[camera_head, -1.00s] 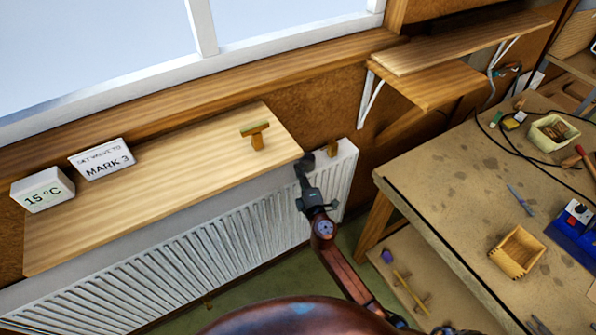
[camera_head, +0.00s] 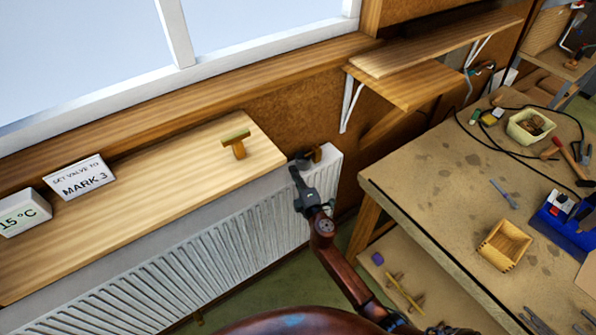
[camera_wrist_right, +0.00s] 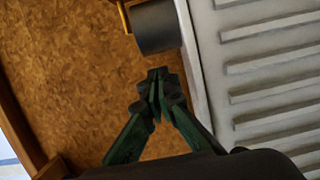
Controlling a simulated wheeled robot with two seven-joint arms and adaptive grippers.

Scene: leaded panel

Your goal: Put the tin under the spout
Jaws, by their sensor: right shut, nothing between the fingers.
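I cannot make out a tin or a spout in either view. My right gripper (camera_head: 296,172) is at the radiator's right end, just past the shelf corner. In the right wrist view its fingers (camera_wrist_right: 156,82) are shut together with nothing between them. A dark cylinder (camera_wrist_right: 157,27), perhaps a valve head, lies just beyond the fingertips beside the radiator; I see no clear contact. In the head view the gripper partly hides this area. My left gripper is not in view.
The white radiator (camera_head: 235,235) stands under a wooden shelf (camera_head: 150,205) bearing a sign (camera_head: 80,178), a 15 °C display (camera_head: 20,212) and a T-shaped wooden piece (camera_head: 236,143). A workbench (camera_head: 420,185) on the right holds a wooden box (camera_head: 505,245) and tools.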

